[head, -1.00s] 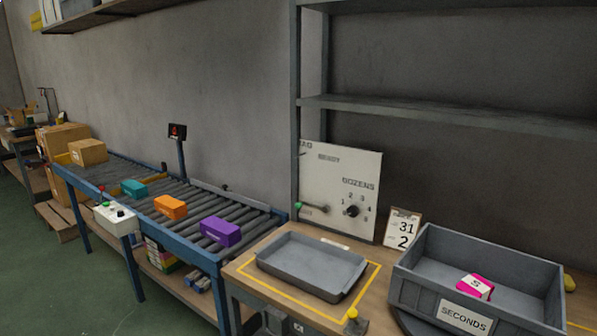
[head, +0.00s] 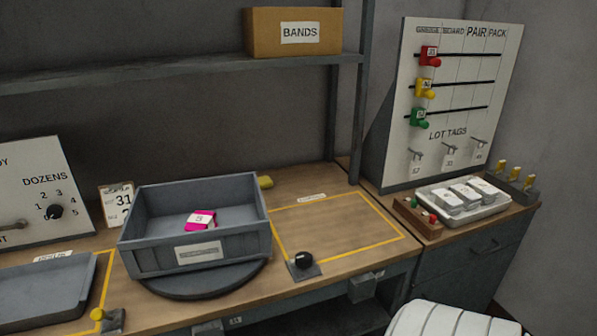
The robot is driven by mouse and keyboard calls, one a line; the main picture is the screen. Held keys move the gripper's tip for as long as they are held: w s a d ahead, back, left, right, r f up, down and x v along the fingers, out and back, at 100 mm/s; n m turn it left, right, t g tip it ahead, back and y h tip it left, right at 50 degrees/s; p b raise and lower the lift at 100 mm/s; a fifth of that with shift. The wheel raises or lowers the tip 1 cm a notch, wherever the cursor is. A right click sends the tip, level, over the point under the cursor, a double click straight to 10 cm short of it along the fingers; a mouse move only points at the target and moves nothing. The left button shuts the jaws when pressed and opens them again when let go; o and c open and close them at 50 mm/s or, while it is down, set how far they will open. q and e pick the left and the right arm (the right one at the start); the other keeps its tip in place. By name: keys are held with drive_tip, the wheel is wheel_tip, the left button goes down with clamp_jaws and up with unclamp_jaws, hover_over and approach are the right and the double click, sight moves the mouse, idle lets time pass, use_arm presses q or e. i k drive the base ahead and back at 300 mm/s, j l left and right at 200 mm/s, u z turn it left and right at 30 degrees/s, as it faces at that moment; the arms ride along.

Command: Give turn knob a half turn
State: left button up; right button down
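A round black knob (head: 303,259) stands on a small grey plate at the front edge of the bench, right of the grey crate (head: 150,258). A second black knob (head: 55,211) is a dial on the white DOZENS panel (head: 25,180) at the left, ringed by numbers. I cannot tell which of the two the task calls the turn knob. The crate holds a pink pack (head: 201,219) and sits on a dark round turntable (head: 205,284). Neither of my grippers is in view.
A yellow-outlined area of the bench (head: 345,232) is empty. A grey tray (head: 45,292) and yellow knob (head: 98,314) are at left. A tag board (head: 450,105) and white tray (head: 465,205) stand at right. A white ribbed object (head: 450,320) is at bottom right.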

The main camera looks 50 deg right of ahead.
sight(303, 259)
drive_tip(key=z, duration=1.7)
